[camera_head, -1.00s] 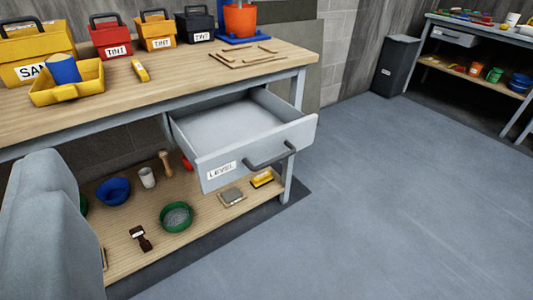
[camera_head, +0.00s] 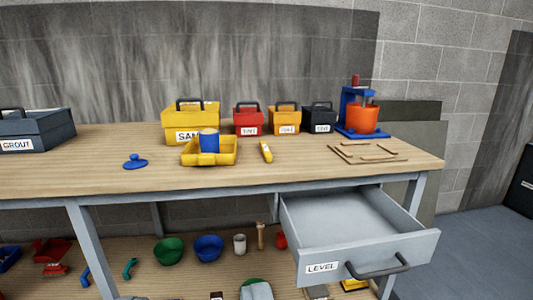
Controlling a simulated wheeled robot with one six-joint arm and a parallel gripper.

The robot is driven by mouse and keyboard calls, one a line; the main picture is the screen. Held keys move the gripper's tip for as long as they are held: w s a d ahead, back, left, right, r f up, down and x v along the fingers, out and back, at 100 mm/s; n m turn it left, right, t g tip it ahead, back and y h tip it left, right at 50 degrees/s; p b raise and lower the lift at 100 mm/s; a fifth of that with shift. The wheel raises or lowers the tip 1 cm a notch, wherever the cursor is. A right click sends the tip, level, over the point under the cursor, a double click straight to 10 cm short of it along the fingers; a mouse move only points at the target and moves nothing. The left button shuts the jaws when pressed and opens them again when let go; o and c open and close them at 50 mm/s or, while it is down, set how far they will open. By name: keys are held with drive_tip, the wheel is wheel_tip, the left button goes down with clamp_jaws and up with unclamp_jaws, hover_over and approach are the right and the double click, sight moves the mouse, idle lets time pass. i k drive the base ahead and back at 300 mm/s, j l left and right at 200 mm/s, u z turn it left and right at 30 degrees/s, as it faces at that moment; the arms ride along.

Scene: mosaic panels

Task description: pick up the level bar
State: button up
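The level bar looks to be the short yellow bar (camera_head: 266,152) lying on the wooden workbench (camera_head: 110,170). It is just right of an open yellow tray (camera_head: 222,158) that holds a blue cup (camera_head: 209,141), with a small gap between them. The drawer labelled LEVEL (camera_head: 345,266) is pulled out under the right part of the bench, and its visible floor is empty. My gripper's fingers do not show.
Toolboxes stand behind the bar: yellow (camera_head: 180,118), red (camera_head: 248,122), orange (camera_head: 285,122) and black (camera_head: 319,119). A blue press with an orange bucket (camera_head: 363,119) and thin wooden strips (camera_head: 375,160) are to the right. A blue lid (camera_head: 136,162) lies left. Bench space in front of the bar is clear.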

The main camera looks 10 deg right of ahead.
sight(268, 157)
drive_tip(key=i+l, duration=0.25)
drive_tip(key=i, duration=0.2)
drive_tip(key=i+l, duration=0.2)
drive_tip(key=i, duration=0.2)
drive_tip(key=i+l, duration=0.25)
drive_tip(key=i, duration=0.2)
